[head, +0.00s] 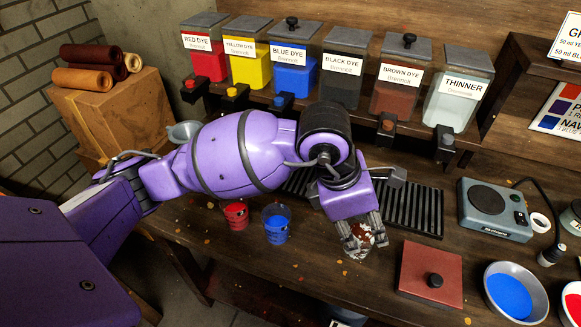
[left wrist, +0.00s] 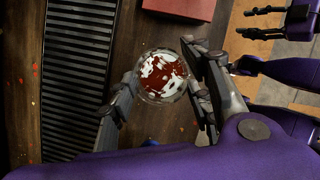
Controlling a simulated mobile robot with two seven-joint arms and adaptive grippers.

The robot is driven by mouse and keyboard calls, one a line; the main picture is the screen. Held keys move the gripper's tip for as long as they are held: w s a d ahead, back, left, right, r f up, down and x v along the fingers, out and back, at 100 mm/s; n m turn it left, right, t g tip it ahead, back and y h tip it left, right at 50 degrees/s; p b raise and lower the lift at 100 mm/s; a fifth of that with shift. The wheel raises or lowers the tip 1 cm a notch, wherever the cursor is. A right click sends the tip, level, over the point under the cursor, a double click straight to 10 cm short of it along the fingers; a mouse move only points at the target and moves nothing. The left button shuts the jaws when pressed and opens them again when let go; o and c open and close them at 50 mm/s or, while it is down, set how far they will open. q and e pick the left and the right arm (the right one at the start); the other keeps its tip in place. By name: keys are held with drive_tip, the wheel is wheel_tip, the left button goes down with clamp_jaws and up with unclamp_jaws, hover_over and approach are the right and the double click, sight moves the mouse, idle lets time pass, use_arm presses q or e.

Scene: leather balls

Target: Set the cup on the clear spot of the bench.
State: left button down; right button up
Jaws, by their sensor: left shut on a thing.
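A clear cup (head: 363,242) with red-brown and white patches inside is between the fingers of my left gripper (head: 360,232). The left wrist view shows the cup (left wrist: 162,76) from above, with a finger of my left gripper (left wrist: 162,90) on each side. The gripper is shut on it. The cup is over the dark wooden bench (head: 330,275); I cannot tell whether its base touches the wood. My right gripper (left wrist: 258,22) shows only in the left wrist view, at the upper right, with its fingers apart and nothing between them.
A red cup (head: 236,215) and a blue cup (head: 277,224) stand left of the held cup. A black ribbed grate (head: 413,208) lies behind, and a red-brown block with a knob (head: 430,273) lies to the right. A bowl of blue (head: 513,292) is further right. Dye tanks (head: 292,70) line the back.

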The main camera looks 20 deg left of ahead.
sight(359, 230)
use_arm(q)
drive_tip(key=shift+w+f, duration=0.1)
drive_tip(key=shift+w, duration=0.1)
drive_tip(key=f, duration=0.3)
drive_tip(key=shift+w+a+f, duration=0.1)
drive_tip(key=shift+w+f, duration=0.15)
drive_tip(key=c, duration=0.9)
unclamp_jaws()
drive_tip(key=shift+f, duration=0.1)
drive_tip(key=v, duration=1.2)
